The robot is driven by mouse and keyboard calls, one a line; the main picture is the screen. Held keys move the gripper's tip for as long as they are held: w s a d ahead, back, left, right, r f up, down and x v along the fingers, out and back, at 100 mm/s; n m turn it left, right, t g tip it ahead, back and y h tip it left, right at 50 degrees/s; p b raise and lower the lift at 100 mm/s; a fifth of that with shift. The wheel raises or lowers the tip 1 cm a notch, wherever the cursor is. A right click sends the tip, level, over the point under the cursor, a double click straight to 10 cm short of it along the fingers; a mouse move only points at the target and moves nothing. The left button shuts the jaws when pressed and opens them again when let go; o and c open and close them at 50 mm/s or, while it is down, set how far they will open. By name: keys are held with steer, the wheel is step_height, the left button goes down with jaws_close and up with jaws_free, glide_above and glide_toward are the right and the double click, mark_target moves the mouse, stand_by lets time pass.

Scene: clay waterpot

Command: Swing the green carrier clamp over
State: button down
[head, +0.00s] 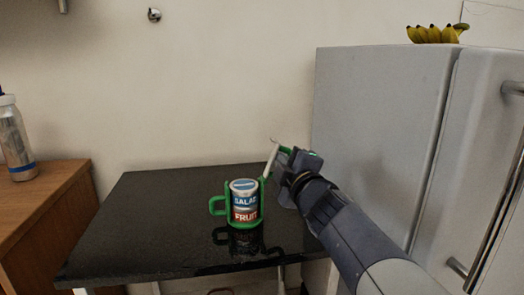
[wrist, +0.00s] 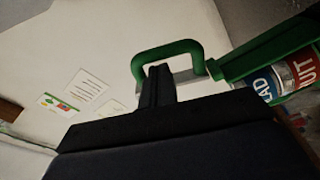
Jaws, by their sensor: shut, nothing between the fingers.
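The green carrier (head: 217,206) stands upright on the black table and holds a can (head: 244,203) with a blue and red fruit salad label. Its clamp (head: 271,161) shows as a pale bar rising at the carrier's right side, with green near its top. In the wrist view a green loop (wrist: 170,48) with a grey bar joins a green post beside the can (wrist: 300,72). My gripper (head: 297,163) is shut and empty at the clamp's upper right. Its dark fingers (wrist: 157,80) overlap the loop's opening and the grey bar. I cannot tell whether they touch.
The black table (head: 150,225) is clear around the carrier. A grey fridge (head: 380,140) with bananas (head: 436,34) on top stands close at the right. A wooden cabinet (head: 45,190) with a bottle (head: 15,142) is at the left. A plain wall is behind.

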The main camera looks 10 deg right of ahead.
steer(key=shift+d+f+m+t+h+b, duration=0.2)
steer(key=shift+d+f+m, duration=0.3)
steer(key=shift+m, duration=0.9)
steer(key=shift+d+f+m+t+h+b, duration=0.25)
steer(key=shift+f+m, duration=0.45)
steer(key=shift+m, duration=0.7)
steer(key=shift+d+f+m+t+h+b, duration=0.15)
steer(key=shift+d+f+m, duration=0.4)
steer(key=shift+m, duration=0.85)
steer(key=shift+f, duration=0.1)
